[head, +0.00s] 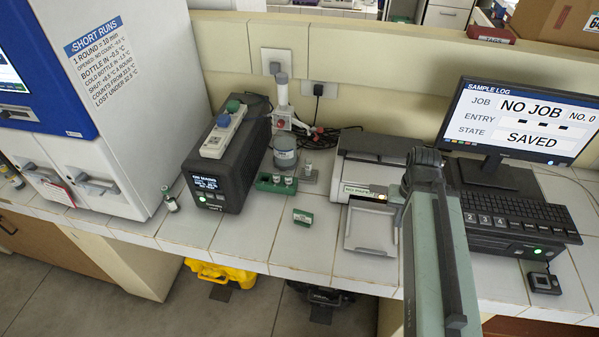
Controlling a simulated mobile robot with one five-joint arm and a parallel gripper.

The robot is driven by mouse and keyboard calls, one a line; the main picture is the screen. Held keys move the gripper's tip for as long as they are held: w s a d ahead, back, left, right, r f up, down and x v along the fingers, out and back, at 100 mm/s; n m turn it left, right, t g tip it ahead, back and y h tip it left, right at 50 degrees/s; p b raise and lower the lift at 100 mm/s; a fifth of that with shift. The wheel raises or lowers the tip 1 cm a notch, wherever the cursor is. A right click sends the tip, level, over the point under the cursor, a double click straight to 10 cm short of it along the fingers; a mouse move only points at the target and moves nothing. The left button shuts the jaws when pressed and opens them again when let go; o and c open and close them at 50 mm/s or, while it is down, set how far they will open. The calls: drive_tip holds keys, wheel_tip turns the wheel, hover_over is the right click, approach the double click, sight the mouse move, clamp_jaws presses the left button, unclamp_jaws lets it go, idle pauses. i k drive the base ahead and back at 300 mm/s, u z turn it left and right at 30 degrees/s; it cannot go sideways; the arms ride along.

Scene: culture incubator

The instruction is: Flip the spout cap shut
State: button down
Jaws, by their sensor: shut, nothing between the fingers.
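A bottle-top dispenser (282,95) with a white column and grey top stands at the back of the bench, on a grey bottle (285,158). A small red part (280,123) shows at the front of its white head, where the spout seems to be. It is too small to tell whether this is the spout cap, or whether the cap is open. My arm rises at the right of the view, well to the right of the dispenser and apart from it. My gripper's fingertips cannot be made out behind the arm links.
A green rack (276,184) with small vials stands before the bottle. A black box (230,160) is on its left, a printer-like device (375,158) with a pale tray (370,232) on its right.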

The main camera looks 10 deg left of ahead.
sight(320, 130)
drive_tip(key=k, duration=0.7)
drive_tip(key=u, duration=0.9)
drive_tip(key=i, duration=1)
drive_tip(key=u, duration=0.05)
